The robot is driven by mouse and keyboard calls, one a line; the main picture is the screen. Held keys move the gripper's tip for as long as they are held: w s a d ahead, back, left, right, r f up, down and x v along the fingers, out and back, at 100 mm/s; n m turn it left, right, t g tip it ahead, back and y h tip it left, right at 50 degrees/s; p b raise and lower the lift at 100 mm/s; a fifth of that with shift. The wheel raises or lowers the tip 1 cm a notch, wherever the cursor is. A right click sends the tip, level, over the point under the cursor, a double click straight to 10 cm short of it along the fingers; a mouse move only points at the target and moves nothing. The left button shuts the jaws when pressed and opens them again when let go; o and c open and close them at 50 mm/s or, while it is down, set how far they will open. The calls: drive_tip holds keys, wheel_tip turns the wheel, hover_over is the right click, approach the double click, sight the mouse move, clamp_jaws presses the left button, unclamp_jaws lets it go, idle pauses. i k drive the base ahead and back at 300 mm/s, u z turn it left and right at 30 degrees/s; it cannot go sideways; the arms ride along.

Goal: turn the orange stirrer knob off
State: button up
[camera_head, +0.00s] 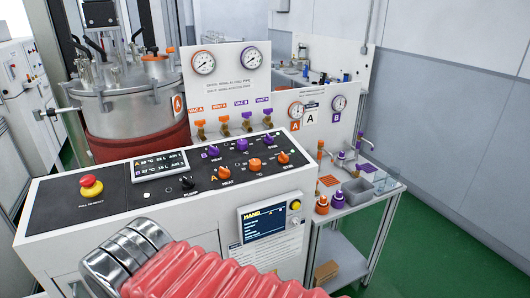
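The sloping black control panel (110,185) lies in front of me. Its orange row, marked A, has a left knob (223,173), a middle knob (255,164) and a right knob (282,157). Small labels below them seem to read heat and stir, but they are too small to read surely; the right orange knob appears to be the stirrer one. The knobs' pointer directions are too small to tell. A purple row, marked B, sits just behind. My arm's red ribbed sleeve and metal joint cross the bottom, apart from the knobs. My gripper is not visible.
A red emergency button (91,186) is at the panel's left, beside a small display (160,164). A steel vessel (130,105) and a gauge board (225,80) stand behind. A side table (345,211) holds bottles and trays at right. Green floor is clear beyond.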

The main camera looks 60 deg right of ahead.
sight(283, 158)
drive_tip(key=u, duration=0.65)
drive_tip(key=k, duration=1.05)
drive_tip(key=z, duration=1.25)
drive_tip(key=i, duration=1)
drive_tip(key=z, duration=0.05)
